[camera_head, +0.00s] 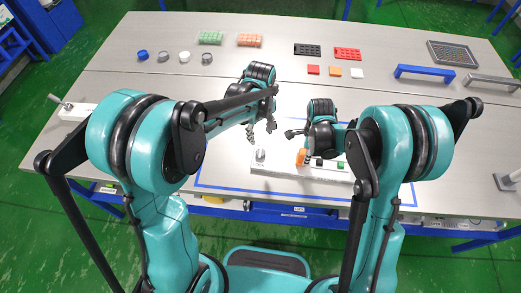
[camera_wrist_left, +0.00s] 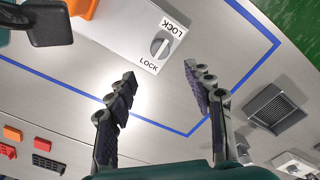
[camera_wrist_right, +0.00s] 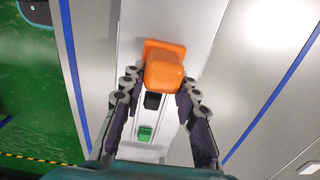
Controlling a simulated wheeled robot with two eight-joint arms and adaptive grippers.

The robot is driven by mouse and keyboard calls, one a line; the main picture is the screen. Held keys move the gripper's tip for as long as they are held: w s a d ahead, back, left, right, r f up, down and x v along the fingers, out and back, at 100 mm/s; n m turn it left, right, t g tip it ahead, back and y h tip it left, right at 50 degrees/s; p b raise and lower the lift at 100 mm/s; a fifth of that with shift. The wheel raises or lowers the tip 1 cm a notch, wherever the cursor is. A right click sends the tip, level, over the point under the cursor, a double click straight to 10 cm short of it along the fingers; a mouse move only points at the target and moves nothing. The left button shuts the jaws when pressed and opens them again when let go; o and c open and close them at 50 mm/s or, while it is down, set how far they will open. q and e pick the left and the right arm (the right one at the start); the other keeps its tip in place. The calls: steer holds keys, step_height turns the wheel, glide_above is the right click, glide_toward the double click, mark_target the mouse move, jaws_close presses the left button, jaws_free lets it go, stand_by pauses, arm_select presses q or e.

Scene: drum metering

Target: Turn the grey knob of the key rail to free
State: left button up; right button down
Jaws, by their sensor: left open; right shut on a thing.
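The key rail (camera_head: 282,170) is a long pale box near the table's front edge. Its round grey knob (camera_head: 260,155) is at the left end; in the left wrist view the knob (camera_wrist_left: 159,46) has a bar across its face and a LOCK label on either side. My left gripper (camera_head: 261,129) is open and empty, beyond the knob and apart from it. My right gripper (camera_wrist_right: 160,98) is shut on the orange piece (camera_wrist_right: 165,72) on the rail, which also shows in the head view (camera_head: 301,157). My right arm partly hides the rail's right part.
Black and green pieces (camera_wrist_right: 145,133) sit along the rail. A blue line (camera_head: 215,187) frames the rail area. Farther back are blue and grey rings (camera_head: 163,56), coloured trays (camera_head: 249,40), small blocks (camera_head: 335,71) and a blue handle (camera_head: 425,71). The table between is clear.

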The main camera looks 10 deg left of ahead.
mark_target(261, 152)
arm_select(q)
step_height(261, 152, down, 11)
steer(key=shift+f, duration=0.2)
stand_by(0.3)
steer(key=c, duration=1.2)
